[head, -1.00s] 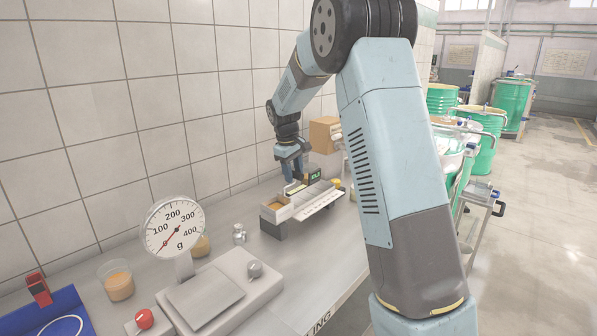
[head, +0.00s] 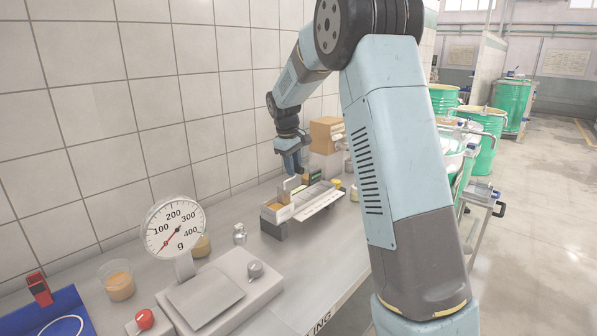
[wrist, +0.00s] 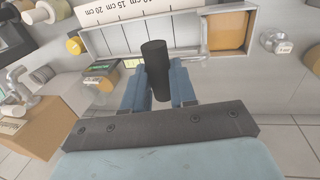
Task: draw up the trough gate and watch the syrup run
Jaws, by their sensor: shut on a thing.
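My gripper (head: 291,170) is above the back side of the trough (head: 301,206), its fingers pointing down. In the wrist view my gripper (wrist: 159,92) is shut on a dark round handle (wrist: 155,60). A pale upright plate, apparently the trough gate (head: 290,185), stands below the fingers at the inner end of the syrup compartment; its join to the handle is unclear. Orange-brown syrup (wrist: 228,30) fills the end compartment and shows in the head view (head: 277,210). The channel (wrist: 130,38) beside it looks bare and grey. A centimetre scale (wrist: 118,10) runs along the trough.
A small dark box with a green display (wrist: 107,75) stands close behind the trough. A cardboard box (head: 325,132) is farther back by the tiled wall. A dial scale (head: 174,228), a syrup cup (head: 118,281) and small metal weights (head: 239,234) stand nearer on the bench.

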